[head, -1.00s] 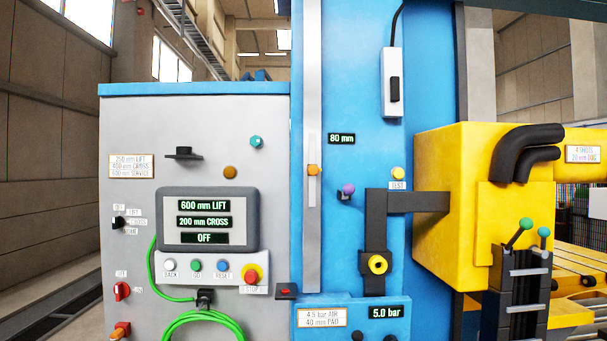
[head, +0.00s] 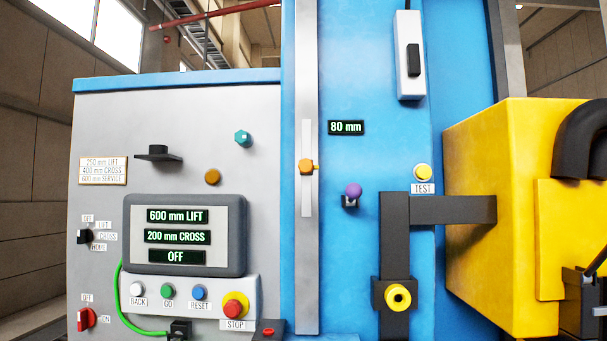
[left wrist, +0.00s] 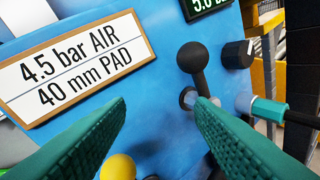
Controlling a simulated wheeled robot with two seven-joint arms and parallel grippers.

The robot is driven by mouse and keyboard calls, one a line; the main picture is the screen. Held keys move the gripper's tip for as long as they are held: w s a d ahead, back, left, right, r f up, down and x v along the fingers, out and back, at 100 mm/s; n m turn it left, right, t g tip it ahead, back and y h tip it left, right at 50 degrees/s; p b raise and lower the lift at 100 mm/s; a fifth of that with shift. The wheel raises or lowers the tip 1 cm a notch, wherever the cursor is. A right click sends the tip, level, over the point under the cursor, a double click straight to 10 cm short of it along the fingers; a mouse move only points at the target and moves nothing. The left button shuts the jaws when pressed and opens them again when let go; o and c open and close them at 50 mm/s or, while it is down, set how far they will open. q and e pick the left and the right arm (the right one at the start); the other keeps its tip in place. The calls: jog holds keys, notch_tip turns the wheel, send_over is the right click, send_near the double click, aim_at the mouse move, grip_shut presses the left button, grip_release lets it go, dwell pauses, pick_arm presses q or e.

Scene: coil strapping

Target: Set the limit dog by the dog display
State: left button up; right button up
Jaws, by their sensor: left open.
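The orange limit dog (head: 306,167) sits in the pale slot of the grey vertical rail (head: 307,270) on the blue column. The dog display (head: 346,128), to its upper right, reads 80 mm. A purple knob (head: 353,190) stands on a small mount right of the rail, below the display. My left gripper (left wrist: 160,105) shows only in the left wrist view. Its two green fingers are apart with nothing between them, in front of the lower blue panel, away from the dog. My right gripper is not in view.
The screen (head: 184,235) reads 600 mm LIFT, 200 mm CROSS, OFF. A red STOP button (head: 236,306) is below it. A yellow block (head: 490,230) juts out at right. In the wrist view, a black ball lever (left wrist: 192,58) and yellow knob (left wrist: 118,168) are near the fingers.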

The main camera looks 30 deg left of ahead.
pick_arm(q)
jog(key=a+r+t+y, duration=0.1)
jog(key=a+r+t, duration=0.25)
jog(key=r, duration=1.05)
jog(key=a+r+t+y, duration=0.15)
jog(key=r+t, duration=0.25)
jog(key=r, duration=1.1)
jog(key=t+p, duration=0.2)
jog(key=p, duration=0.6)
send_near(304, 168)
jog(key=shift+y, duration=0.25)
jog(key=x, duration=1)
jog(key=shift+w, duration=0.15)
jog(key=shift+w+r, duration=0.25)
jog(key=shift+w, duration=0.15)
jog(key=shift+w+a, duration=0.1)
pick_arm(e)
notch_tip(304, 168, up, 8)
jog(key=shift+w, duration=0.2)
pick_arm(q)
jog(key=shift+c, duration=0.6)
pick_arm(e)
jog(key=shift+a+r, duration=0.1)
